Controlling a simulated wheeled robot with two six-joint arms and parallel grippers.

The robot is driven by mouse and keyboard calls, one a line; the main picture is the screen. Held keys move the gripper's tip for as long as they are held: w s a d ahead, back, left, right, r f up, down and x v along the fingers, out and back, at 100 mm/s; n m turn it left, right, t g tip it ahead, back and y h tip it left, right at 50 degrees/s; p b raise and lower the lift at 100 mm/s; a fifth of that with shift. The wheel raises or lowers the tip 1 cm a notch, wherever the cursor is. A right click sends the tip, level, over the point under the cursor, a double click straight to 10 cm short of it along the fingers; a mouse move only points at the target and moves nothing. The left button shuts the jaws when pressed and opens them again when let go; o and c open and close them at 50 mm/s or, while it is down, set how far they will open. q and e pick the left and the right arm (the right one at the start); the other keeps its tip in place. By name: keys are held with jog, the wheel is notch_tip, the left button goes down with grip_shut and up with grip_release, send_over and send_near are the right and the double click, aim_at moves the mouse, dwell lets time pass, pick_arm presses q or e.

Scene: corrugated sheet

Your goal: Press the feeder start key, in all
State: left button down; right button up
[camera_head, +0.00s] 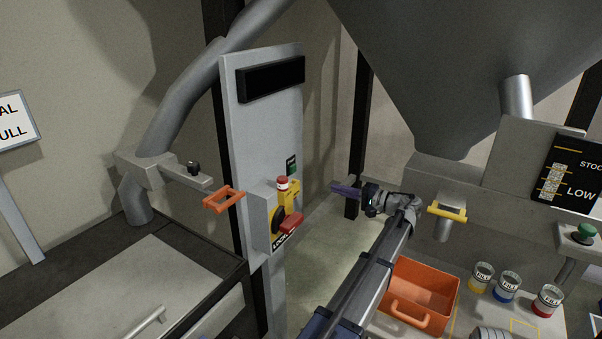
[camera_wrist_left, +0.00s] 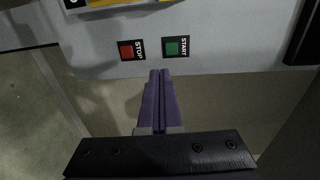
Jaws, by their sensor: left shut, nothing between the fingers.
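The grey control cabinet (camera_head: 262,110) carries a green START key (camera_wrist_left: 177,46) and a red STOP key (camera_wrist_left: 132,50), side by side in the left wrist view. In the head view a small green key (camera_head: 291,166) shows on the cabinet's face; its lettering is too small to read. My left gripper (camera_head: 336,188) is shut and empty, with purple fingers pointing at the cabinet. In the head view its tips appear to the right of the cabinet face. In the left wrist view the fingertips (camera_wrist_left: 160,73) lie just below and between the two keys; contact is not visible.
A yellow isolator box (camera_head: 272,215) with a red handle (camera_head: 291,222) and a red button (camera_head: 282,183) juts from the cabinet below the green key. An orange bracket (camera_head: 223,199) stands left. An orange bin (camera_head: 440,285), several tins and another green button (camera_head: 586,231) are at right.

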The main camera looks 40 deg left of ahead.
aim_at(294, 169)
pick_arm(q)
jog(key=shift+w+a+r+y, duration=0.2)
jog(key=shift+w+r, duration=0.05)
jog(key=shift+r, duration=0.15)
jog(key=shift+w+a+r+y, duration=0.15)
jog(key=shift+w+r+y, duration=0.1)
jog(key=shift+r, duration=0.1)
jog(key=shift+a, duration=0.15)
jog(key=a, duration=0.4)
jog(key=s+a, duration=0.1)
jog(key=a, duration=0.8)
jog(key=shift+s+a, duration=0.3)
